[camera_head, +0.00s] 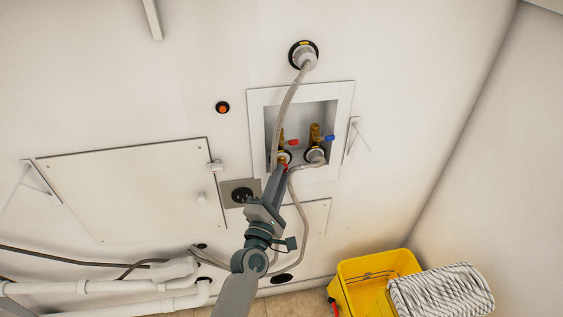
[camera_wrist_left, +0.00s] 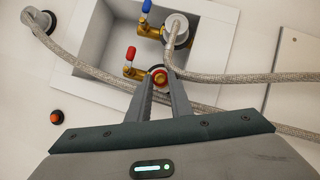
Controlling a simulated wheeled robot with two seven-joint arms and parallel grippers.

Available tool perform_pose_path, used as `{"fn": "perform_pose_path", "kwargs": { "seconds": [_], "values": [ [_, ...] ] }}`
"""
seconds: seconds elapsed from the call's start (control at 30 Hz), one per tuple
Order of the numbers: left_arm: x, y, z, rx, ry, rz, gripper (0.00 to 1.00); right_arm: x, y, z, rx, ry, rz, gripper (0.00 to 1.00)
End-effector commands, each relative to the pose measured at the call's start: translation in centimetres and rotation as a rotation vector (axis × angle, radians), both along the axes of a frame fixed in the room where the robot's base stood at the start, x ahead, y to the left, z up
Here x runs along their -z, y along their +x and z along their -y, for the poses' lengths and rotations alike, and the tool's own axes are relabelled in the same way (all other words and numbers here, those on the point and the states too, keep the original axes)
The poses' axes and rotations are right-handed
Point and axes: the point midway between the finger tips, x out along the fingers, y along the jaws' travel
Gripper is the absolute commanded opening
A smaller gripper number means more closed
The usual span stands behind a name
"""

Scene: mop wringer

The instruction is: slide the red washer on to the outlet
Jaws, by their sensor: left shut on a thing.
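The brass outlet with the red handle (camera_head: 293,142) is in the recessed wall box (camera_head: 344,98); its brass body (camera_wrist_left: 134,72) shows in the left wrist view. My left gripper (camera_head: 284,166) reaches up to this outlet. In the left wrist view the gripper (camera_wrist_left: 158,82) is shut on the small red washer (camera_wrist_left: 158,71) at its fingertips. The washer is seen face-on, right at the outlet's mouth. I cannot tell whether it is around the outlet or just in front of it. My right gripper is not in view.
The blue-handled valve (camera_head: 329,138) stands right of the red-handled one, with a braided hose (camera_head: 303,210) on it. Another hose (camera_head: 287,98) hangs from the round wall fitting (camera_head: 303,55) and passes close by my fingers. A yellow mop bucket (camera_head: 350,272) stands at lower right.

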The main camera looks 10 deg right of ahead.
Motion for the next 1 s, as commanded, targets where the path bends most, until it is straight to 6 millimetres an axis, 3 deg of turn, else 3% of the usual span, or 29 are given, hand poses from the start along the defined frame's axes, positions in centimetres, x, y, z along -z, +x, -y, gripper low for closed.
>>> {"fn": "perform_pose_path", "kwargs": {
  "seconds": [1.0],
  "values": [
    [0.0, 1.8, -0.1, 0.000, 0.000, 0.000, 0.00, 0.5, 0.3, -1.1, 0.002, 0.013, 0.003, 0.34]
  ]
}}
